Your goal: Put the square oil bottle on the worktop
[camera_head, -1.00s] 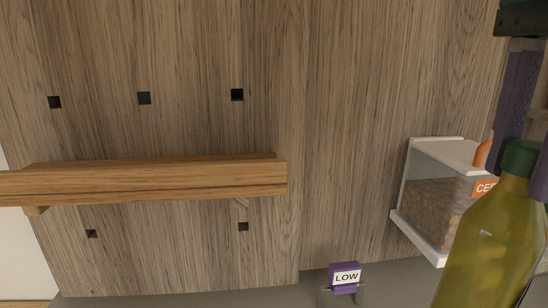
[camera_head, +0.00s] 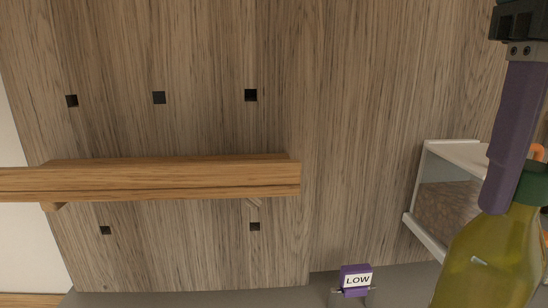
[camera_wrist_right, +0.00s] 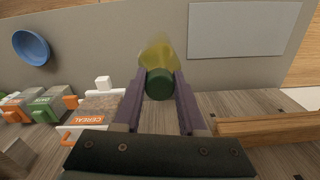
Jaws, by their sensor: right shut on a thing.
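The square oil bottle (camera_head: 488,262) is yellow-green glass with a dark green cap, at the right edge of the head view. My right gripper (camera_wrist_right: 158,88) is shut on it near the cap, one purple finger on each side in the right wrist view. The bottle hangs upright below the fingers, and its bottom is cut off in the head view. The worktop (camera_wrist_right: 120,38) is a grey surface in the right wrist view; a strip of it (camera_head: 200,299) shows at the bottom of the head view. Whether the bottle touches it I cannot tell. My left gripper is not in view.
A wooden shelf (camera_head: 150,182) juts from the wood-grain wall. A white-framed cereal dispenser (camera_head: 450,205) is behind the bottle. The wrist view shows a blue bowl (camera_wrist_right: 31,47), green container (camera_wrist_right: 50,105) and light grey panel (camera_wrist_right: 240,30).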

